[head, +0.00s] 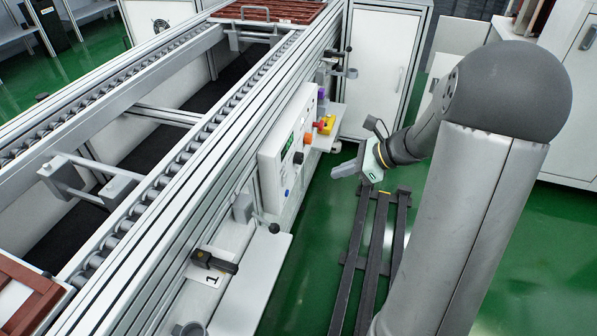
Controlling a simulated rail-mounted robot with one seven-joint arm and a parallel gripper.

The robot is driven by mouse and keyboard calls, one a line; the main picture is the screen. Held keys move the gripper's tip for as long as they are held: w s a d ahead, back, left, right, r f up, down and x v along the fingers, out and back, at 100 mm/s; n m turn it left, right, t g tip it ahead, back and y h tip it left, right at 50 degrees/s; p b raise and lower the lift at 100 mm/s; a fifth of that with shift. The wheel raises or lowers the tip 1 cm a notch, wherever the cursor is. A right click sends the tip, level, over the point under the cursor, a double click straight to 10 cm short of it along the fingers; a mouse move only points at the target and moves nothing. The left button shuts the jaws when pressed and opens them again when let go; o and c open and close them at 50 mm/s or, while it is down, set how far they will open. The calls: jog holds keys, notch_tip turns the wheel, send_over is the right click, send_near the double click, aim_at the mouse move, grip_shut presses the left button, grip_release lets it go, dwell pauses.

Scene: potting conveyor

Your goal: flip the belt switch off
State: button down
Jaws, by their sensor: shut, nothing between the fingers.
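A white control box (270,168) is fixed to the near side of the conveyor. Its face carries a black knob (298,158), an orange button (308,139) and a small green display. A yellow box with a red button (326,124) sits beyond it. None of these is legibly marked as the belt switch, and I cannot read a switch position. My gripper (336,172) is shut and empty. It is to the right of the control box, apart from it, with its fingers pointing left over the floor.
The roller conveyor (188,150) runs along the left, with reddish slatted trays (290,10) at its far and near ends. A black handle (214,262) by a label "1" and a white shelf (262,280) stick out below. Dark floor rails (376,240) lie beneath my arm. White cabinets stand behind.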

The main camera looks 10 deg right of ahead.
jog(key=shift+w+d+m, duration=0.25)
jog(key=shift+d+m, duration=0.05)
jog(key=b, duration=0.5)
send_near(285, 179)
jog(key=shift+w+d+f+x, duration=0.25)
jog(key=shift+d+x, duration=0.15)
jog(key=shift+x, duration=2.8)
